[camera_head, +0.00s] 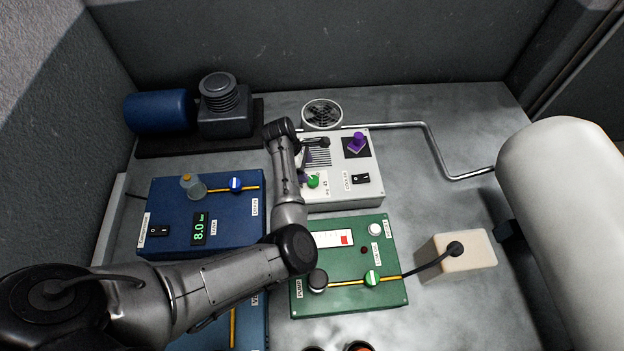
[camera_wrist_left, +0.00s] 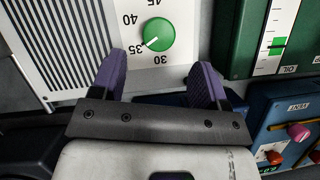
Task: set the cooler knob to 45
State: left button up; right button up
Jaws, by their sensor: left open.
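The white cooler box (camera_head: 346,188) stands at the back middle of the bench. Its green knob (camera_head: 313,181) also shows in the left wrist view (camera_wrist_left: 159,33), beside a printed scale with 30, 35, 40 and 45. The knob's white pointer line aims down-left, at about the 35 mark. My left gripper (camera_head: 307,165) is at the cooler box near the knob. In the left wrist view its two purple fingers (camera_wrist_left: 157,62) are open and apart, with the knob ahead between them and nothing held. My right gripper is not in view.
A purple knob (camera_head: 356,142) and a black switch (camera_head: 361,178) are on the cooler box. The green pump panel (camera_head: 350,299) lies in front, the blue panel (camera_head: 165,215) to the left. A metal pipe (camera_head: 435,150) runs right. My left arm passes over both panels.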

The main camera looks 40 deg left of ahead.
aim_at(313, 179)
pick_arm(q)
jog(key=shift+b+x, duration=0.6)
jog(key=shift+x, duration=2.6)
jog(key=shift+w, duration=0.1)
jog(key=c, duration=0.9)
